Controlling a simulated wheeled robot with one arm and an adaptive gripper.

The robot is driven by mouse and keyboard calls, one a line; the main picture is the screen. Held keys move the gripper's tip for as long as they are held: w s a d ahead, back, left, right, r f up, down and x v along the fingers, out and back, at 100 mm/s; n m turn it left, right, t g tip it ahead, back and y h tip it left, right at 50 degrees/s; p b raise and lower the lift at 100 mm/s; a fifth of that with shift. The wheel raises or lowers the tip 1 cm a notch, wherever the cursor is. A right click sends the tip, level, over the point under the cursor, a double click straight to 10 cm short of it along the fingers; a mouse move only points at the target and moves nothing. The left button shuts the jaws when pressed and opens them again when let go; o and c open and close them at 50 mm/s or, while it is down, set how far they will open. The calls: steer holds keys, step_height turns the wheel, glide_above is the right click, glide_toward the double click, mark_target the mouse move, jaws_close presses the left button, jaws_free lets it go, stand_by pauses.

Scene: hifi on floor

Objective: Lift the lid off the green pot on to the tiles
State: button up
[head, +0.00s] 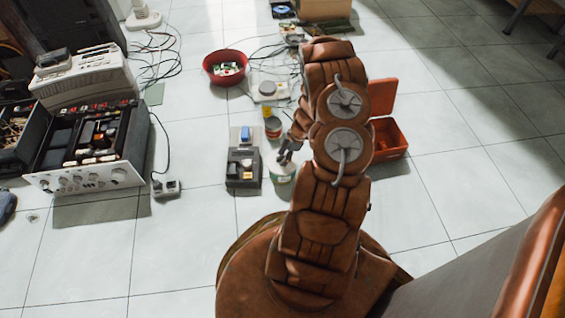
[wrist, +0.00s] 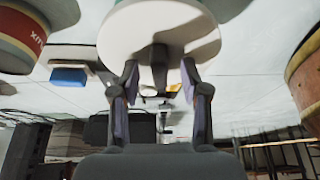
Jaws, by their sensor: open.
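The green pot (head: 281,174) stands on the tiles (head: 205,212) just left of my arm in the head view, pale and partly covered by my gripper (head: 287,153). In the wrist view its white round lid (wrist: 150,22) fills the top middle, with a dark grey knob (wrist: 159,62) standing out from it. My gripper (wrist: 159,72) is open, with one finger on each side of the knob. A gap shows between the knob and each finger. The lid appears to be on the pot, whose body is mostly hidden in the wrist view.
A dark device (head: 243,168) lies close to the pot's left, and a small tin (head: 273,127) stands behind it. An open orange box (head: 390,138) is to the right of my arm. A red bowl (head: 225,67) is farther back. Bare tiles lie front left and far right.

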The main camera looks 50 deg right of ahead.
steer(key=shift+c, duration=0.4)
jaws_close()
